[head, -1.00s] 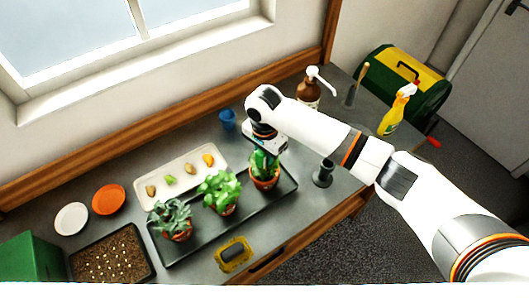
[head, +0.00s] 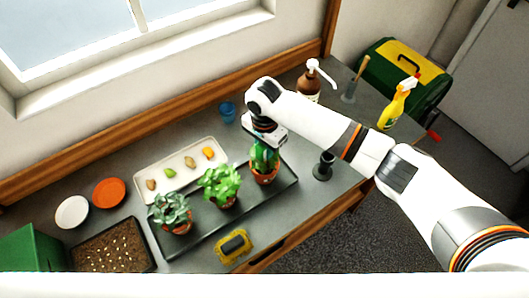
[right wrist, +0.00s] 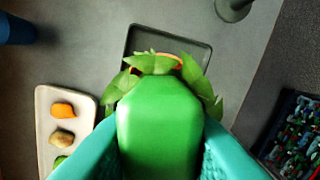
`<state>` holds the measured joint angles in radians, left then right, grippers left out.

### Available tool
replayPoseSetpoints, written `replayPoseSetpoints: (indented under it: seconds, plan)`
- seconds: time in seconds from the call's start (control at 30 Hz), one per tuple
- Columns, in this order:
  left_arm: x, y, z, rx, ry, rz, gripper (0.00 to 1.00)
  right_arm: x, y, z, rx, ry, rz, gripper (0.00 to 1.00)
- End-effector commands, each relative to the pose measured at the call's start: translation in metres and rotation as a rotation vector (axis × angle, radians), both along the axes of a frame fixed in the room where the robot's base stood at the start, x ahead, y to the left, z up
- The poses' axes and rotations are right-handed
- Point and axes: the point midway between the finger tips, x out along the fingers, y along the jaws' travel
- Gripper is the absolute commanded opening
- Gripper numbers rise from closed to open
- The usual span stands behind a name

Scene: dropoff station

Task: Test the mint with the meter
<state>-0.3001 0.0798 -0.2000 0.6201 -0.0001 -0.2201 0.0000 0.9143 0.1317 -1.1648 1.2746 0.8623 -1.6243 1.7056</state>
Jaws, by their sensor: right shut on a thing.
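My right gripper (right wrist: 160,150) is shut on a green block-shaped thing (right wrist: 158,130), which looks like the meter. It is held over the right-hand potted plant (head: 265,173), which has pointed leaves and an orange-brown pot. In the right wrist view, leaves (right wrist: 213,104) spread around the far end of the meter. The meter's lower end is hidden, so I cannot tell whether it touches the soil. The middle plant (head: 219,183) is bushy and bright green, like mint. A grey-green succulent (head: 170,212) stands to its left. My left gripper is not in view.
The three pots stand on a black tray (head: 203,238). A pale tray (head: 149,168) with several small pieces lies behind it. A black stand (head: 323,168) is to the right, a blue cup (head: 227,112) behind. A yellow-edged item (head: 233,246) lies at the front edge.

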Motion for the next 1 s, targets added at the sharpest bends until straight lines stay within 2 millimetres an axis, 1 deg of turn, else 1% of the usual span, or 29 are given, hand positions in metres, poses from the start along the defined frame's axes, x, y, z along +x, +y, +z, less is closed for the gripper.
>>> replayPoseSetpoints:
  seconds: [0.57,0.6,0.73,1.0]
  plan:
    - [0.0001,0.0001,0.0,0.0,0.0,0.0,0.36,0.0001,0.0,0.0002,0.0,0.0,0.0,0.03]
    - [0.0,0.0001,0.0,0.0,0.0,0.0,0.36,0.0001,0.0,0.0002,0.0,0.0,0.0,0.32]
    - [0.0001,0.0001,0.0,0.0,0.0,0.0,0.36,0.0001,0.0001,0.0002,0.0,0.0,0.0,0.52]
    - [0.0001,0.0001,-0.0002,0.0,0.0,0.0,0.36,0.0,0.0,0.0003,0.0,0.0,0.0,0.52]
